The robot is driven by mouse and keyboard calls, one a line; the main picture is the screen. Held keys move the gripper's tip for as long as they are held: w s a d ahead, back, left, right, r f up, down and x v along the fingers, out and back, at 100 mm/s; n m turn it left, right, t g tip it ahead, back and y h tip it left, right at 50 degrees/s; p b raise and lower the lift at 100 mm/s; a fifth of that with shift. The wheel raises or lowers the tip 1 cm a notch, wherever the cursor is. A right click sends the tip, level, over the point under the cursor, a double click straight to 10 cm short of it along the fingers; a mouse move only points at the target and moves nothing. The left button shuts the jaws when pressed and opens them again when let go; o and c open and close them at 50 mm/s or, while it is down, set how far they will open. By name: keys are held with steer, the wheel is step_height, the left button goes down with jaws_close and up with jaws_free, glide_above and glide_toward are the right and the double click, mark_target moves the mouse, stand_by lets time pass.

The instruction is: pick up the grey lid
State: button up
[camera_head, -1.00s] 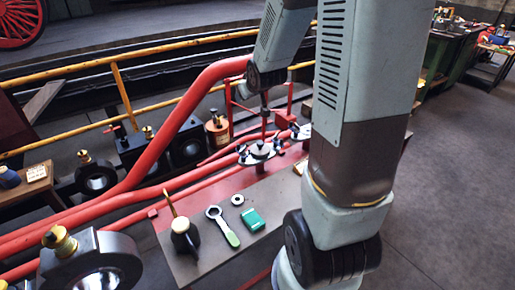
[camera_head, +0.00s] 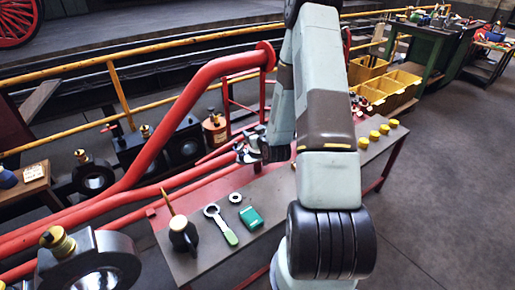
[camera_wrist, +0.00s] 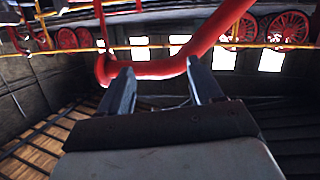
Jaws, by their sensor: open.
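My gripper (camera_wrist: 162,78) is open in the wrist view, with its two dark fingers well apart. Nothing is between the fingers; a red pipe (camera_wrist: 160,70) shows beyond them. In the head view my arm crosses the bench, and its end shows as a dark cluster near the bench's back edge. I cannot make out the grey lid for certain in either view. The place where a round grey piece showed on the bench is now largely behind my arm.
On the bench (camera_head: 205,257) are a dark pot (camera_head: 183,238), a green-handled wrench (camera_head: 221,224), a metal ring (camera_head: 235,197), a green box (camera_head: 250,217) and several yellow-topped pieces (camera_head: 374,135). Red pipes (camera_head: 175,125) run along the back. Yellow bins (camera_head: 400,88) stand beyond.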

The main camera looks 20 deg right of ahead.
steer(key=s+d+f+m+t+h, duration=0.2)
steer(key=s+f+m+t+h, duration=0.1)
steer(key=s+f, duration=0.55)
steer(key=w, duration=0.5)
steer(key=w+d, duration=0.1)
steer(key=w, duration=0.4)
steer(key=w+d+f, duration=0.1)
steer(key=w, duration=0.4)
steer(key=shift+w+d+f, duration=0.1)
steer(key=shift+d, duration=0.1)
jaws_close()
